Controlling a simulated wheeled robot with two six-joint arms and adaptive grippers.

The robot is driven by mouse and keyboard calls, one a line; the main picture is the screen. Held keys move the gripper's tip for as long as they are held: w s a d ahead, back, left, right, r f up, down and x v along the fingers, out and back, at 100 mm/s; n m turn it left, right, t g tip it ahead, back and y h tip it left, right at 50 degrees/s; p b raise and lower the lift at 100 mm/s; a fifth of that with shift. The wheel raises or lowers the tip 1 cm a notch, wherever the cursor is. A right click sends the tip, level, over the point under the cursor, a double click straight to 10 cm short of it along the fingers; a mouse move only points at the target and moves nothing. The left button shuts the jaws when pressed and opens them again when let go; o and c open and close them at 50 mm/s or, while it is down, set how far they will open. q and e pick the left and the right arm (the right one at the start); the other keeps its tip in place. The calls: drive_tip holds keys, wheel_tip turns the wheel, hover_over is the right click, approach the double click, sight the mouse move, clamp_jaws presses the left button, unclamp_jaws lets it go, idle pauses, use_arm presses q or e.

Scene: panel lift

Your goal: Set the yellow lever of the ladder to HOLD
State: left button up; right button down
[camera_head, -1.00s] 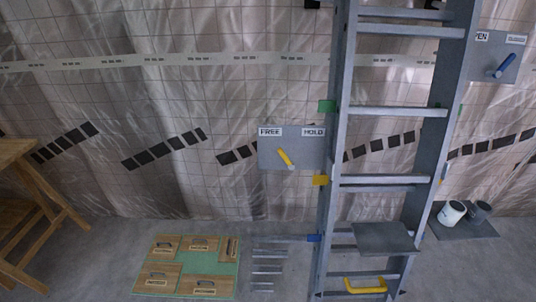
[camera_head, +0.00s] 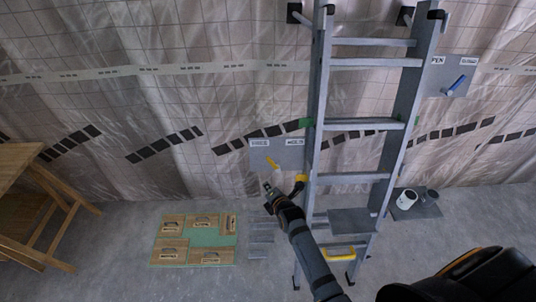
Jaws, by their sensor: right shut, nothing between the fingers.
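The grey plate (camera_head: 291,157) beside the ladder's (camera_head: 315,110) left rail carries a FREE label on its left and a HOLD label on its right. My right gripper (camera_head: 267,187) is shut and empty, a little below the lever in the picture. A gap shows between them; the depth is hard to judge. My left gripper is out of view.
A blue lever (camera_head: 454,85) sits on another plate at the right. A yellow handle (camera_head: 340,253) is low on the ladder. Pots (camera_head: 406,200) stand at the right, a wooden table (camera_head: 30,190) at the left. A green board (camera_head: 205,238) with wooden pieces lies on the floor.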

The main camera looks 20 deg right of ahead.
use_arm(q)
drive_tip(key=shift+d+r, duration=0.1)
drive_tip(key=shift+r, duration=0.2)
use_arm(e)
drive_tip(key=shift+w+r+n, duration=0.2)
drive_tip(key=shift+r, duration=0.45)
drive_tip(key=shift+w+r+n, duration=0.2)
drive_tip(key=shift+r, duration=0.4)
drive_tip(key=b, duration=1.2)
approach(268, 167)
drive_tip(key=w+a, duration=0.1)
drive_tip(key=w+a+f, duration=0.1)
drive_tip(key=w+a, duration=0.1)
drive_tip(key=w+a+f, duration=0.1)
drive_tip(key=w, duration=0.1)
drive_tip(key=shift+a+f, duration=0.1)
drive_tip(key=shift+a, duration=0.3)
use_arm(q)
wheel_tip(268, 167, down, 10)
drive_tip(key=p, duration=0.2)
use_arm(e)
drive_tip(key=d+r, duration=0.1)
drive_tip(key=d, duration=0.1)
drive_tip(key=d+r, duration=0.1)
drive_tip(key=shift+s+d+r, duration=0.1)
drive_tip(key=shift+s+r, duration=0.2)
drive_tip(key=shift+r, duration=0.1)
drive_tip(key=shift+w, duration=0.1)
